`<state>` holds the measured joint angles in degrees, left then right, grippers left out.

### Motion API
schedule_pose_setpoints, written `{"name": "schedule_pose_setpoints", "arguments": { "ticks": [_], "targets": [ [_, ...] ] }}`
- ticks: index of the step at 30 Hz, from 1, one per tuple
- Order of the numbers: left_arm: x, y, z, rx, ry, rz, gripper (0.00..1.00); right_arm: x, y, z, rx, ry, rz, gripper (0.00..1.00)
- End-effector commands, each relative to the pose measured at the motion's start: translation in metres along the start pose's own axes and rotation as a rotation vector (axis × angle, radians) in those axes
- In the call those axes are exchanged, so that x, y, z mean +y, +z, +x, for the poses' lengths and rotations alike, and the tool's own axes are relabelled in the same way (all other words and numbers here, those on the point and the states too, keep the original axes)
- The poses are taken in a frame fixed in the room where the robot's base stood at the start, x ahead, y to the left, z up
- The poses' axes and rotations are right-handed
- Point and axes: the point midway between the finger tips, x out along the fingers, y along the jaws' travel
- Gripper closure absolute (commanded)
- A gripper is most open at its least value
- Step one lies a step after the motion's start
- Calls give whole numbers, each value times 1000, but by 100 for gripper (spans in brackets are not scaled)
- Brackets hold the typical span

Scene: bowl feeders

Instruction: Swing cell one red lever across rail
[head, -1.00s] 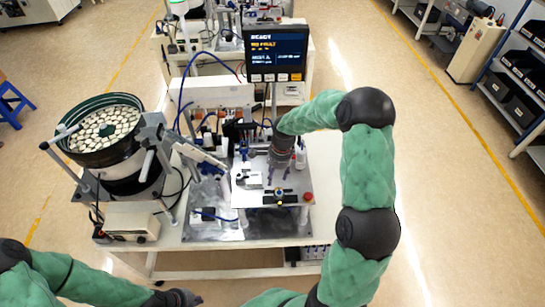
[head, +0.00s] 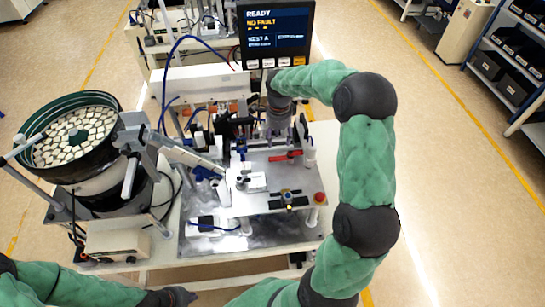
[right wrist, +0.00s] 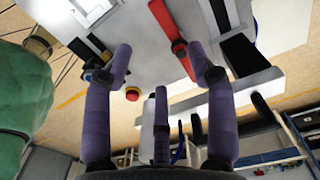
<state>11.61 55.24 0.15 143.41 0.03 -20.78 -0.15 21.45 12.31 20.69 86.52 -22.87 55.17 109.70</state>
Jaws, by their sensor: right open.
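The red lever (head: 287,156) lies roughly crosswise at the back right of the machine's light plate (head: 262,204). In the right wrist view the red lever (right wrist: 168,28) is a long flat bar, its near end beside the right-hand finger. My right gripper (head: 280,136) is at the lever, its fingers partly hidden by the wrist. In the right wrist view my right gripper (right wrist: 158,62) has its fingers spread wide with nothing held. My left gripper (head: 172,297) is low at the left, away from the machine, and its fingers are unclear.
A bowl feeder (head: 75,140) full of pale discs stands at the left. A monitor (head: 275,34) reading "READY" and "NO FAULT" stands behind the plate. A red button (head: 319,197) is at the plate's right corner. Black and white fittings crowd the back of the cell.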

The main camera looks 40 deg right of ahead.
Motion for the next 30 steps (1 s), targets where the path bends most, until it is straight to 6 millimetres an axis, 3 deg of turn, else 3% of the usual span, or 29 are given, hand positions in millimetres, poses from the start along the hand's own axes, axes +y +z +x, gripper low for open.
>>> {"name": "schedule_pose_setpoints", "arguments": {
  "ticks": [8,21,30],
  "targets": [
    [-2,0,5,0,0,0,100,0,-1,20,1,1,1,43],
    [0,0,-1,0,0,0,100,0,0,92,0,1,1,43],
    [1,0,-2,0,0,0,100,0,0,114,0,0,1,43]
  ]
}}
